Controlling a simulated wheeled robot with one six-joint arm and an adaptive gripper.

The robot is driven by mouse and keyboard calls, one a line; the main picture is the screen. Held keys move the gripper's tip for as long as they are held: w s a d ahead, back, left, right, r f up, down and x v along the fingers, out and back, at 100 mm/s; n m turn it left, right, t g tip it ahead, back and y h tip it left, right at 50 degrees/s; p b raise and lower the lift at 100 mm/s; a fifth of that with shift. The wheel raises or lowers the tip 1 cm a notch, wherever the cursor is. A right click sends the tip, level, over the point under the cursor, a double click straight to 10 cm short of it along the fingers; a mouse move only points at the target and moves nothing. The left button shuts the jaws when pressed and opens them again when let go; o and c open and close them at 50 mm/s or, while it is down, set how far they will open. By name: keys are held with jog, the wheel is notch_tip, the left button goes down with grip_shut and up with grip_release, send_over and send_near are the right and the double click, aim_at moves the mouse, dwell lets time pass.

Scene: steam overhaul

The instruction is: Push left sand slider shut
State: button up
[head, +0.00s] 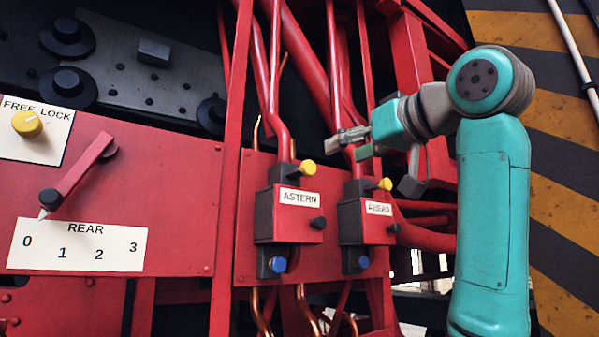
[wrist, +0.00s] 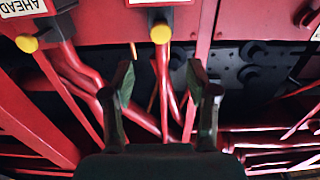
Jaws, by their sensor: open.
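Two red slider boxes with dark blocks above and below are on the red panel in the head view. The left one (head: 289,219) is labelled ASTERN, with a yellow knob (head: 308,167) on its upper block and a blue knob (head: 278,264) on its lower block. The right one (head: 368,219) reads AHEAD and looks alike. My gripper (head: 348,147) is open and empty, above the boxes and up and right of the left yellow knob. In the upside-down wrist view, the left yellow knob (wrist: 160,33) lies beyond the open fingers (wrist: 160,73), apart from them.
Red pipes (head: 277,90) rise behind my gripper, and a red upright beam (head: 232,150) stands left of the boxes. A red lever (head: 80,170) sits over the REAR scale (head: 77,246), with a yellow knob (head: 27,124) by the FREE LOCK plate. A striped wall (head: 565,190) is at right.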

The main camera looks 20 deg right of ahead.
aim_at(311, 166)
jog(key=x, duration=1.1)
jog(key=shift+s, duration=0.1)
grip_shut()
